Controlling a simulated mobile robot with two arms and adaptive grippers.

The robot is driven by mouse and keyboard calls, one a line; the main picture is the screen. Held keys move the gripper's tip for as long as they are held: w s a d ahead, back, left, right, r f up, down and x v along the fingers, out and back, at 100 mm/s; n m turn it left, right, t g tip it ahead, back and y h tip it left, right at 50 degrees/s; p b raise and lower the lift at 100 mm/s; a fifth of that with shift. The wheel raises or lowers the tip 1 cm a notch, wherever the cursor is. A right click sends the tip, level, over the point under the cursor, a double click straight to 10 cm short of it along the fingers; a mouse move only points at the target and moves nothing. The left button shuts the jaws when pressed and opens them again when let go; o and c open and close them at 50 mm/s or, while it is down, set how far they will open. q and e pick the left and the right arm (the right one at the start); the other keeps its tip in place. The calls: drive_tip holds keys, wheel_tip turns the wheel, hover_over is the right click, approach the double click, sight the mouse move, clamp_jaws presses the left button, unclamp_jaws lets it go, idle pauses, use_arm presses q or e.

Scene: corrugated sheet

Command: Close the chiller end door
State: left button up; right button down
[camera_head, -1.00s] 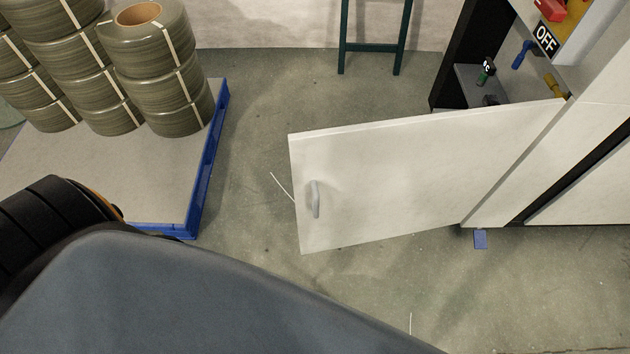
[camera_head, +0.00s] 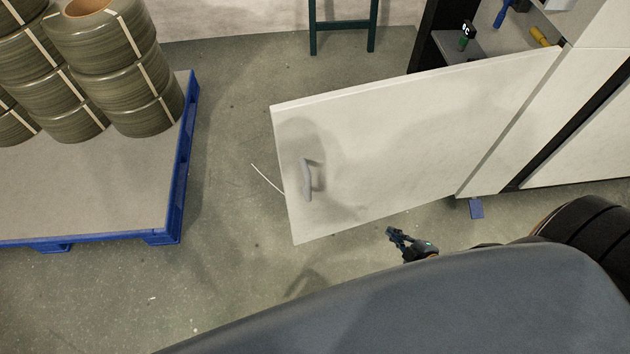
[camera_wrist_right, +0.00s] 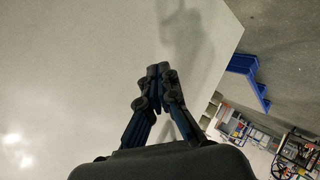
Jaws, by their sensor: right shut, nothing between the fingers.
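The chiller end door (camera_head: 410,140) is a white panel standing wide open, hinged at the cabinet (camera_head: 540,120) on the right. Its grey handle (camera_head: 307,180) is near the free left edge. My right gripper (camera_head: 392,234) is just below the door's lower edge in the head view, right of the handle, shut and empty. In the right wrist view the shut fingers (camera_wrist_right: 158,70) point at the pale door face (camera_wrist_right: 70,60), with a shadow on it; I cannot tell whether they touch. The handle is not clear there. My left gripper is not in view.
A blue pallet (camera_head: 178,180) with stacked coils (camera_head: 130,70) stands at the left. A dark green frame (camera_head: 342,45) stands by the back wall. Tools lie inside the cabinet (camera_head: 465,42). Floor between pallet and door is clear.

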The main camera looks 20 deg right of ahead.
sight(322, 171)
drive_tip(key=w+a+r+n+t+y+b, duration=0.1)
drive_tip(key=a+r+n+y+b, duration=0.1)
drive_tip(key=a+r+n+y, duration=0.4)
drive_tip(key=w+a+r+n+y+b, duration=0.15)
drive_tip(key=r+n, duration=0.25)
drive_tip(key=r, duration=0.5)
drive_tip(key=a+r+n+t+y+b, duration=0.1)
drive_tip(key=a+r+n+y+b, duration=0.15)
drive_tip(key=r+n, duration=0.35)
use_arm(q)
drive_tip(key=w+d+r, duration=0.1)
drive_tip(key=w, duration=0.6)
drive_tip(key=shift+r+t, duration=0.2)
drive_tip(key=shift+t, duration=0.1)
use_arm(e)
drive_tip(key=shift+m+y, duration=0.3)
drive_tip(key=shift+m, duration=0.2)
drive_tip(key=x, duration=0.4)
drive_tip(key=w+d+x, duration=0.1)
drive_tip(key=x, duration=0.3)
drive_tip(key=d+r+x, duration=0.1)
drive_tip(key=x, duration=0.4)
drive_tip(key=shift+w+r, duration=0.1)
drive_tip(key=shift+w, duration=0.25)
